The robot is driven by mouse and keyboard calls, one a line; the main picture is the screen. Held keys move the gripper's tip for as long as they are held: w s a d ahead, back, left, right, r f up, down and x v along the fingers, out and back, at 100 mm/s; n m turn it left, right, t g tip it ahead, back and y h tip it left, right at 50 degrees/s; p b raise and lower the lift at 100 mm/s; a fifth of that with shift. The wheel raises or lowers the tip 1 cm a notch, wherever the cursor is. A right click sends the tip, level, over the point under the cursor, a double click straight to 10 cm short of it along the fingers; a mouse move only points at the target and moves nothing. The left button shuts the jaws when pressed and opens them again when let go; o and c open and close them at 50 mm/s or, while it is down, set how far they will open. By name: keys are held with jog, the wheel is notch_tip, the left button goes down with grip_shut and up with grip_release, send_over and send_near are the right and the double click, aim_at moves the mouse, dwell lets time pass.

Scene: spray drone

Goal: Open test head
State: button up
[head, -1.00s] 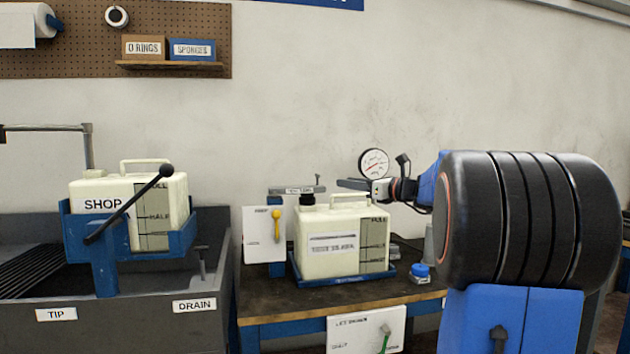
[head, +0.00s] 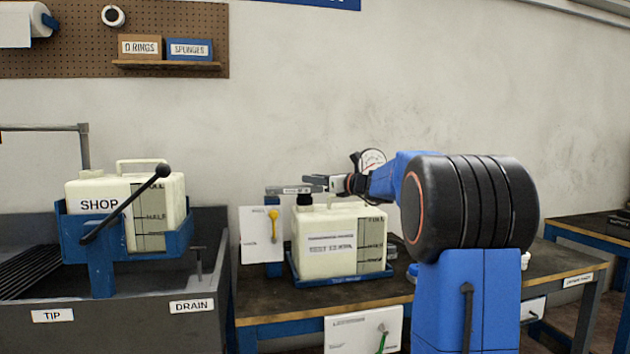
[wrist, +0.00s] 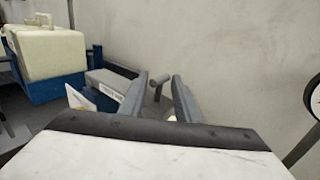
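The test head is a grey labelled bar (head: 288,190) on a blue post, level above the black neck of the cream tank (head: 342,245). It also shows in the wrist view (wrist: 110,83), with a small upright grey peg (wrist: 157,86) at its near end. My gripper (head: 312,181) is at the bar's right end. In the wrist view my gripper (wrist: 158,88) is open, with one finger on each side of the peg. A gap shows between the peg and the right finger; contact on the left is unclear.
A round gauge (head: 373,160) is behind my arm. A white panel with a yellow lever (head: 273,226) stands left of the tank. The SHOP tank (head: 150,215) sits in a blue tipping cradle over the drain sink at left. The wall is close behind.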

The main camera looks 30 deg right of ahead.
grip_shut()
jog(key=shift+r, duration=0.15)
